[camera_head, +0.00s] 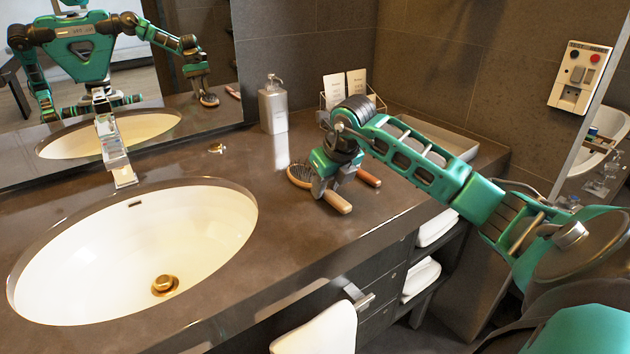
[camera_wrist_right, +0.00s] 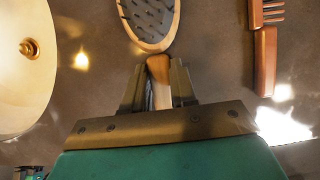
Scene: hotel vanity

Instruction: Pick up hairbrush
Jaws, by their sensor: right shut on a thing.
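The hairbrush (camera_head: 299,176) has an oval wooden head with dark bristles and a light wooden handle, and it lies on the dark vanity counter right of the sink. In the right wrist view the hairbrush (camera_wrist_right: 148,22) has its bristles facing up. My right gripper (camera_head: 321,187) points down over it, with fingers (camera_wrist_right: 158,85) shut around the handle near the head. The fingers hide part of the handle, and its end sticks out toward the counter's front. I cannot see a clear gap under the brush. My left gripper is not in view.
A wooden comb (camera_wrist_right: 266,50) lies close beside the brush. A soap dispenser (camera_head: 273,105), a card holder (camera_head: 347,88) and a grey tray (camera_head: 437,138) stand behind. The sink (camera_head: 60,245) opens at left. A towel (camera_head: 318,332) hangs at the front edge.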

